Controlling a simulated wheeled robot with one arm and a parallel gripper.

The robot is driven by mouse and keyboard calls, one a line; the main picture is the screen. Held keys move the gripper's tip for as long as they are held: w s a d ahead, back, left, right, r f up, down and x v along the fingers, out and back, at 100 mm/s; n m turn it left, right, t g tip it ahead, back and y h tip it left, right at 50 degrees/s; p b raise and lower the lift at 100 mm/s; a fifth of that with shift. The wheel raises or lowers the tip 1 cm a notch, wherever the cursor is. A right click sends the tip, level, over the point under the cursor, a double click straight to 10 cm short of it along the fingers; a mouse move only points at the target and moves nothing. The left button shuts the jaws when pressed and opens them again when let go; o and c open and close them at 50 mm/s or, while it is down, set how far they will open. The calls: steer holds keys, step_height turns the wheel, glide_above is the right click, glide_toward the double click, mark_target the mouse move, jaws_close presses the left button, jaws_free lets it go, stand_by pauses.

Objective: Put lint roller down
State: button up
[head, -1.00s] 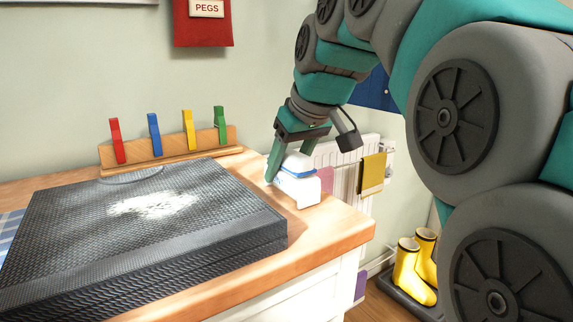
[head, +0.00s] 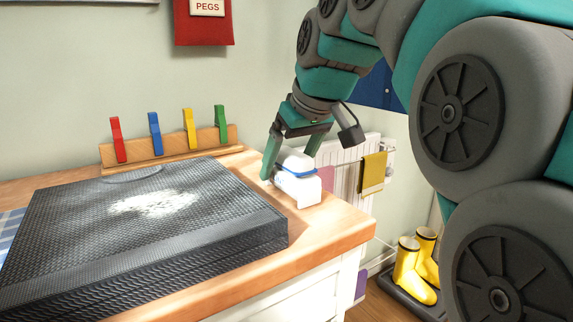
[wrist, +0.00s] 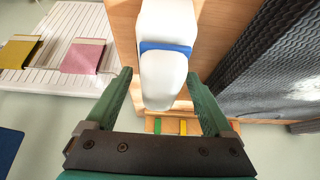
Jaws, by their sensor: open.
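The lint roller (head: 297,180), white with a blue band, stands on the right end of the wooden counter, beside the black textured case. In the wrist view the lint roller (wrist: 165,60) lies between and ahead of my fingers, with a gap on each side. My gripper (head: 290,165) is open, its fingers to either side of the roller's upper part. In the wrist view my gripper (wrist: 165,95) has its fingers spread wide. The black case (head: 60,255) has a pale dusty patch on top.
A wooden rail (head: 180,147) with red, blue, yellow and green pegs stands at the counter's back. A white radiator (head: 340,155) with hanging cloths is beyond the counter's right edge.

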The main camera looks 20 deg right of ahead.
steer(key=v, duration=0.9)
steer(key=shift+r, duration=0.15)
steer(key=shift+s+d+r+p, duration=0.1)
steer(key=shift+s+r+p, duration=0.15)
steer(key=shift+r+p, duration=0.25)
steer(key=shift+s+d+r+p, duration=0.15)
steer(key=shift+s+r+p, duration=0.2)
steer(key=shift+r, duration=0.15)
